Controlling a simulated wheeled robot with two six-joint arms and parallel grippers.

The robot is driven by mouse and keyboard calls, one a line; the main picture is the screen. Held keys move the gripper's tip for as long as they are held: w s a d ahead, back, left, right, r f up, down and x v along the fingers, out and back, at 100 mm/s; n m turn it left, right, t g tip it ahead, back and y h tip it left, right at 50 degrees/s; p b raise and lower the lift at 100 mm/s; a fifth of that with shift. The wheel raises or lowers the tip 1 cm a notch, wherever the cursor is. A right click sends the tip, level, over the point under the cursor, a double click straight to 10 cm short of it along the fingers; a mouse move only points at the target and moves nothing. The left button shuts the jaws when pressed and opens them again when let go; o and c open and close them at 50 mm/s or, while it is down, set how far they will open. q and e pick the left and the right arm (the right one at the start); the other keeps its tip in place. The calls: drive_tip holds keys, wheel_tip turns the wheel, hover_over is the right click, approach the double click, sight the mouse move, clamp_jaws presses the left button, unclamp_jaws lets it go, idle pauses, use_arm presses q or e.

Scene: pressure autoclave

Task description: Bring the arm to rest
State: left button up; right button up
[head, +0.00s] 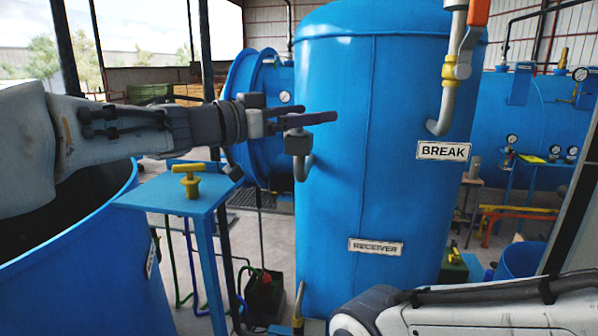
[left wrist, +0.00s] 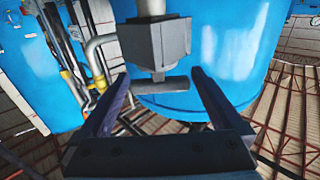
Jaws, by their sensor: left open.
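My left gripper (head: 318,118) reaches in from the left in the head view, in front of the large blue receiver tank (head: 365,190). Its dark fingers point right. In the left wrist view the two fingers of my left gripper (left wrist: 159,75) are spread apart with nothing clamped between them. A dark grey block with a crossbar handle (left wrist: 157,45) on a pale pipe shows between and beyond the fingers. In the head view a grey block (head: 297,143) on a bent pipe sits just below the fingers; whether they touch is unclear. My right gripper is not in view.
A blue stand (head: 160,197) with a yellow T-handle (head: 188,178) stands below my left arm. An open blue vessel (head: 85,275) is at lower left. A grey pipe with a yellow valve (head: 450,70) and an orange handle comes down at the tank's right, by the BREAK sign (head: 443,151).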

use_arm(q)
drive_tip(key=r+p, duration=0.1)
drive_tip(key=d+r, duration=0.1)
drive_tip(key=r, duration=0.1)
drive_tip(key=r+p, duration=0.1)
drive_tip(key=shift+w+d+r+p, duration=0.2)
drive_tip(key=shift+w+r+p, duration=0.05)
drive_tip(key=shift+w+p, duration=0.15)
drive_tip(key=shift+f+b, duration=0.4)
drive_tip(key=shift+b, duration=0.45)
drive_tip(key=shift+r, duration=0.4)
drive_tip(key=shift+w, duration=0.1)
drive_tip(key=shift+d+r, duration=0.1)
drive_tip(key=shift+d, duration=0.05)
